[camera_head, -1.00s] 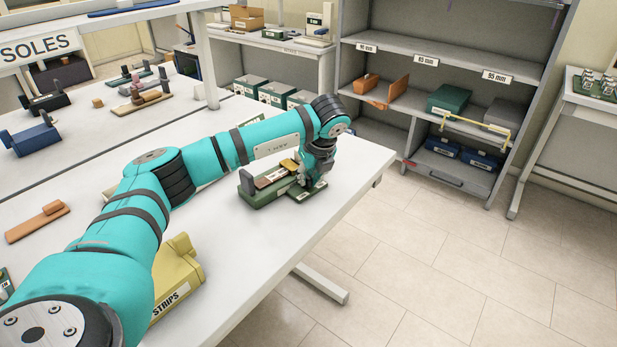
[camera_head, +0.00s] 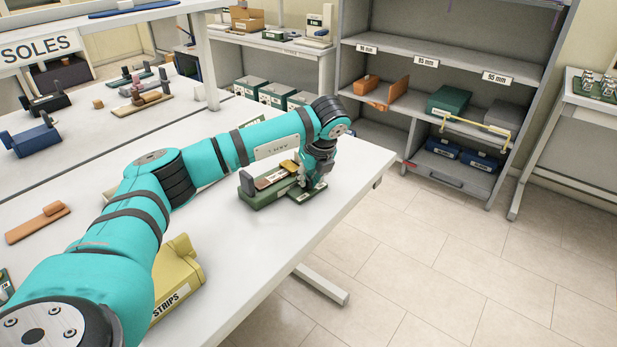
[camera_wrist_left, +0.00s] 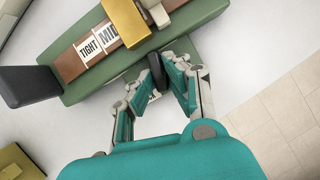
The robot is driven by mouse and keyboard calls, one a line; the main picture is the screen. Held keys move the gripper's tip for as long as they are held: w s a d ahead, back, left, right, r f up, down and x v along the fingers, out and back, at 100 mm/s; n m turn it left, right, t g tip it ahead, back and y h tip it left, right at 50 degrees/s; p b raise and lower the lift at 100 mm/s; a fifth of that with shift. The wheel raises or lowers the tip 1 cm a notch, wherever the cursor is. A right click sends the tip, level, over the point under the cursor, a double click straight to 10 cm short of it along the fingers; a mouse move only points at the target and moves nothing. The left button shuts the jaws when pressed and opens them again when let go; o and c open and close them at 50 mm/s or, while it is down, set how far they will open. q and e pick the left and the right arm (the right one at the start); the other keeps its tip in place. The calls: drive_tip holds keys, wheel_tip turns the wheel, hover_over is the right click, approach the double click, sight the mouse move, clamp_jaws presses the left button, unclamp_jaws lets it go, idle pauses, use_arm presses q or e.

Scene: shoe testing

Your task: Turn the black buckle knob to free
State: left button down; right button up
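The test fixture is a green base (camera_wrist_left: 125,62) with a brown strap (camera_wrist_left: 72,65) marked TIGHT and MID and a gold buckle piece (camera_wrist_left: 127,22) across it. It also shows on the near table in the head view (camera_head: 262,200). The black knob (camera_wrist_left: 157,72) sits at the fixture's near side in the left wrist view. My left gripper (camera_head: 314,184) is low over the fixture's right end. Its fingers close around the knob from both sides. Any marking beyond MID is hidden by the buckle. My right gripper is not in view.
A yellow box marked STRIPS (camera_head: 178,275) stands on the table (camera_head: 235,265) below my left arm. A brown block piece (camera_head: 40,222) lies at the left. The table's right edge is close to the fixture. Shelving (camera_head: 420,60) stands beyond, across open floor.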

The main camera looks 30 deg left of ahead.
use_arm(q)
drive_tip(key=c, duration=1.3)
unclamp_jaws()
drive_tip(key=shift+c, duration=0.2)
drive_tip(key=shift+r, duration=0.15)
drive_tip(key=v, duration=1.1)
drive_tip(key=shift+s+d+r, duration=0.15)
drive_tip(key=shift+d+r, duration=0.1)
drive_tip(key=shift+r, duration=0.1)
